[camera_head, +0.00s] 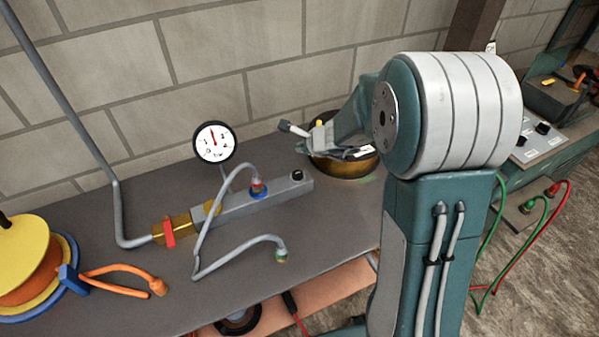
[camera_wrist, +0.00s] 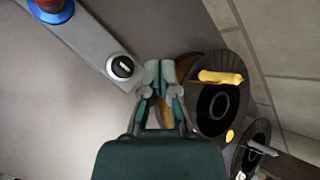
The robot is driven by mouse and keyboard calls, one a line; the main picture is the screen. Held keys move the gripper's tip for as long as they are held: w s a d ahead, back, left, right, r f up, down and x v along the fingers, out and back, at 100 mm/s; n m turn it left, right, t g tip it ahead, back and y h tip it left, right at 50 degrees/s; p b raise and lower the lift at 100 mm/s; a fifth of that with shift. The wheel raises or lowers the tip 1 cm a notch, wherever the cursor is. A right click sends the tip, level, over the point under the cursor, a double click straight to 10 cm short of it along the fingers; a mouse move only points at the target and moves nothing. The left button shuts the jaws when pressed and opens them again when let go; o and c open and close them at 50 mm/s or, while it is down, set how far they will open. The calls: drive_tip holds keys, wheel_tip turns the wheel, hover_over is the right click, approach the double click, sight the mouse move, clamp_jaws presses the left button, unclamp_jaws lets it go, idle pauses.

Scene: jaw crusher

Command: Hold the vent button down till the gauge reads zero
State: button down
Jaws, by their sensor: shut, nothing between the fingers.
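The vent button (camera_head: 297,176) is a black round cap on the right end of a grey block (camera_head: 265,197) lying on the bench. It also shows in the wrist view (camera_wrist: 122,67), with a pale ring around it. The gauge (camera_head: 214,141) is a white dial with a black rim standing behind the block. Its red needle points about straight up; the numbers are too small to read. My gripper (camera_wrist: 160,72) is shut and empty. In the wrist view its fingertips show just right of the button, apart from it in the picture. Their height above it cannot be told.
A grey hose (camera_head: 208,230) with fittings runs from the block across the bench (camera_head: 120,200). Dark round parts with a yellow bar (camera_wrist: 220,77) lie right of my fingers. An orange-and-yellow reel (camera_head: 25,255) is at left.

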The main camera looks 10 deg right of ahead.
sight(299, 174)
drive_tip(key=f, duration=0.2)
drive_tip(key=a+f, duration=0.1)
drive_tip(key=f, duration=0.2)
drive_tip(key=shift+a+f, duration=0.1)
drive_tip(key=shift+f, duration=0.5)
drive_tip(key=shift+d+f, duration=0.3)
drive_tip(key=shift+d, duration=0.05)
drive_tip(key=shift+a, duration=0.2)
drive_tip(key=shift+d+f, duration=0.1)
idle(0.3)
drive_tip(key=shift+s+f, duration=0.1)
drive_tip(key=shift+f, duration=0.15)
drive_tip(key=shift+f, duration=0.6)
idle(1.8)
idle(1.9)
drive_tip(key=shift+r, duration=1.05)
